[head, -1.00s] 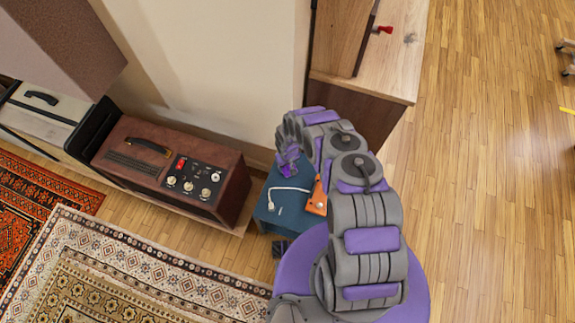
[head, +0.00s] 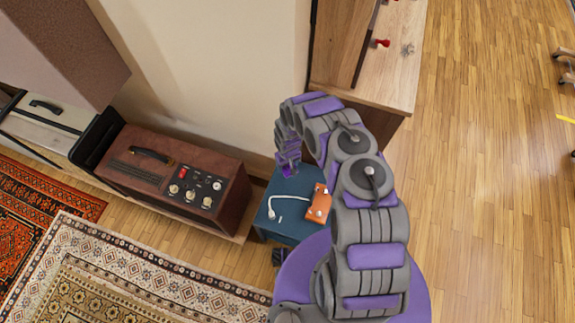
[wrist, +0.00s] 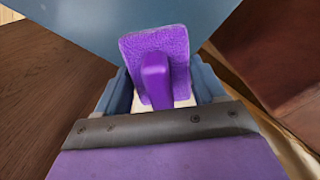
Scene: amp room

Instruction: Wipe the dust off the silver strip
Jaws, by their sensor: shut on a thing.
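A purple pad with a purple handle (wrist: 158,78) is held between the fingers of my gripper (wrist: 160,88) in the wrist view. The pad's flat face spreads beyond the fingertips, over a blue surface. In the head view, my gripper (head: 288,160) is small and partly hidden by my arm. The purple pad shows at its lower end, over the back of the blue box. I cannot make out a silver strip or dust on one in either view.
The blue box (head: 262,222) carries an orange pedal (head: 318,207) and a white cable (head: 290,196). A brown amplifier (head: 175,178) stands to its left. A wooden cabinet (head: 385,75) stands behind on the right. Patterned rugs lie front left; wooden floor (head: 480,180) is open at right.

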